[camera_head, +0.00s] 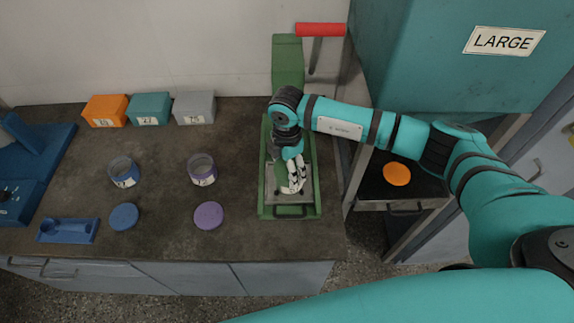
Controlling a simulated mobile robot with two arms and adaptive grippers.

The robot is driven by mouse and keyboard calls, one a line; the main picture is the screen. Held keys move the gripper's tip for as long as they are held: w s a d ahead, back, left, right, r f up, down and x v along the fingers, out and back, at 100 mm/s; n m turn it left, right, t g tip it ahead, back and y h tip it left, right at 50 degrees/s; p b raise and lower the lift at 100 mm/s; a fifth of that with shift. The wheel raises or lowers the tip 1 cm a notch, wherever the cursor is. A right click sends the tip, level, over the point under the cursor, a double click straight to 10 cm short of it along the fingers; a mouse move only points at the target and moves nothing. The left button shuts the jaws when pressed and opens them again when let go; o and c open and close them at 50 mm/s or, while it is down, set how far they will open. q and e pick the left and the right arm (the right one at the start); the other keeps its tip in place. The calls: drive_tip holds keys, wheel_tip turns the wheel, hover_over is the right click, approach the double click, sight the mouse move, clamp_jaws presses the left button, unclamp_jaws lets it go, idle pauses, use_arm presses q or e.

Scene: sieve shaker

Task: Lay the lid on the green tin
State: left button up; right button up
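My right gripper (296,180), on the arm coming in from the right, points down over the green machine (313,190) at the right end of the bench. Its pale fingers are small and close together, and I cannot tell whether they hold anything. A small green piece (281,178) shows just left of the fingers; I cannot tell whether it is the green tin, its lid or part of the machine. No green tin or green lid shows clearly elsewhere. My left gripper is not in view.
A blue-marked jar (123,173) and a purple-marked jar (202,170) stand open, with a blue lid (124,216) and a purple lid (208,215) in front. An orange disc (397,174) lies on a shelf right. Orange (105,111), teal (150,109) and grey boxes (194,107) line the back.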

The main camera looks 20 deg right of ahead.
drive_tip(key=o, duration=0.9)
drive_tip(key=shift+r, duration=0.1)
wheel_tip(320, 180, up, 12)
drive_tip(key=shift+f, duration=0.1)
idle(0.6)
